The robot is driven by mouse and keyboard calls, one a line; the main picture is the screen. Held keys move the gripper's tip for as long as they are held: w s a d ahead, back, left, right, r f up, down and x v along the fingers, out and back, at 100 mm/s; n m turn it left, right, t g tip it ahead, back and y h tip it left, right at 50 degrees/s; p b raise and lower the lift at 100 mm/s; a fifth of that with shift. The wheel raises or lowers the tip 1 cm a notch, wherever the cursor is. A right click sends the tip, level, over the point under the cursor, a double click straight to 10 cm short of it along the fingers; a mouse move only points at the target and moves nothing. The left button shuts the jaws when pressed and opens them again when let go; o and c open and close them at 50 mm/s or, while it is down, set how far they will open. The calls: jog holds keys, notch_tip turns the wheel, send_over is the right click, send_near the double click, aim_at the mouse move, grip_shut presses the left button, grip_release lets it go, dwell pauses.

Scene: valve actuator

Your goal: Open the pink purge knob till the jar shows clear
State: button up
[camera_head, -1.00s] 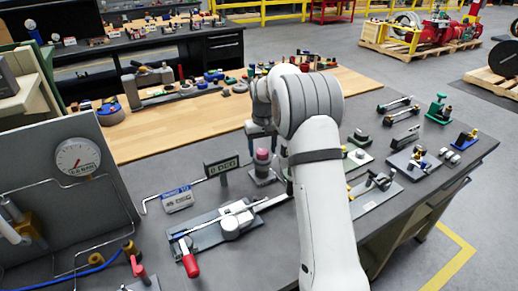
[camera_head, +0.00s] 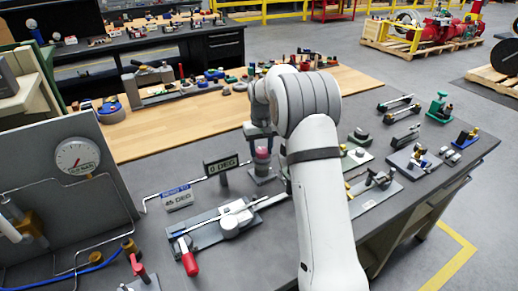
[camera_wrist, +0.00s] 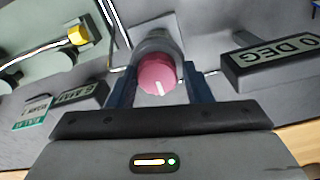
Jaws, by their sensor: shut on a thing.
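The pink knob (camera_head: 262,154) sits on a grey post on the bench, just right of a black sign reading 0 DEG (camera_head: 222,168). In the wrist view the knob (camera_wrist: 157,74) faces me, with a short white mark near its lower middle. My gripper (camera_head: 262,143) reaches it from above. In the wrist view the two blue fingers of my gripper (camera_wrist: 160,82) stand on either side of the knob and are shut on it. I cannot make out a jar with certainty in either view.
A slide fixture with a red handle (camera_head: 188,262) lies in front. A panel with a round gauge (camera_head: 77,157) stands at the left. Several small fixtures fill the bench's right side.

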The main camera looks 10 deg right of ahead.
jog(key=shift+c, duration=0.7)
jog(key=shift+d+m, duration=0.1)
jog(key=shift+m, duration=0.4)
jog(key=m, duration=0.4)
jog(key=shift+b, duration=0.3)
jog(key=m, duration=0.3)
jog(key=shift+d+m, duration=0.1)
jog(key=shift+m, duration=0.2)
jog(key=m, duration=0.5)
jog(key=shift+d+f+m, duration=0.1)
jog(key=shift+f+m, duration=0.05)
jog(key=shift+m, duration=1.55)
jog(key=shift+s+b, duration=0.1)
jog(key=shift+b, duration=0.2)
